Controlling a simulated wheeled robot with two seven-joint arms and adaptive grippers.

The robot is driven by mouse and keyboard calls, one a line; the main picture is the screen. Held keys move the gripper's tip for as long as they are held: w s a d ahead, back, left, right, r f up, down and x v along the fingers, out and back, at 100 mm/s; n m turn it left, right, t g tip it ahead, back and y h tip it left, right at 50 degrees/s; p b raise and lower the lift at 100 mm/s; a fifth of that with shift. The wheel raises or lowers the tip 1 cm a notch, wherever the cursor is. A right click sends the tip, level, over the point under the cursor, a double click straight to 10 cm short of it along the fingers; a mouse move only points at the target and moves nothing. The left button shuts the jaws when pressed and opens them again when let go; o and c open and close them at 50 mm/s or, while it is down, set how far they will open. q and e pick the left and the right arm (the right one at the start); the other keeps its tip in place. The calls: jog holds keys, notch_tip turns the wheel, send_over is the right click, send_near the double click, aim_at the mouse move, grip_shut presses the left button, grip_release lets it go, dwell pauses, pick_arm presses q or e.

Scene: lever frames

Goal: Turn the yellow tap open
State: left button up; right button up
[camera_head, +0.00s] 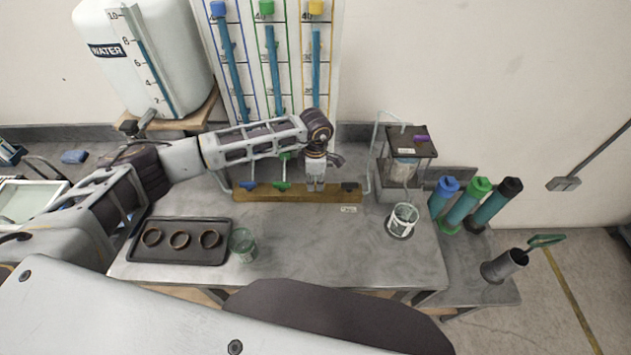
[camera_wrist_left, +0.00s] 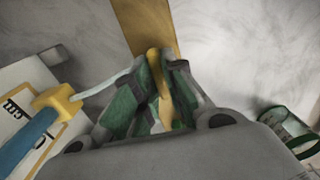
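A wooden bar (camera_head: 290,196) on the grey bench carries several taps in a row. The blue tap (camera_head: 249,186), the green tap (camera_head: 282,186) and a black tap (camera_head: 349,187) show in the head view. My left gripper (camera_head: 316,187) points down at the bar between the green and black taps and hides the yellow tap there. In the left wrist view, the yellow tap (camera_wrist_left: 158,82) stands between the green-padded fingers of my left gripper (camera_wrist_left: 158,72), which look closed in on its lever. My right gripper is not in view.
A dark tray (camera_head: 180,257) with three rings and a glass (camera_head: 243,246) stand in front of the bar. Gauge tubes (camera_head: 272,65) and a water tank (camera_head: 145,50) are behind. The bench front centre is clear.

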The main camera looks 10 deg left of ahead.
pick_arm(q)
grip_shut()
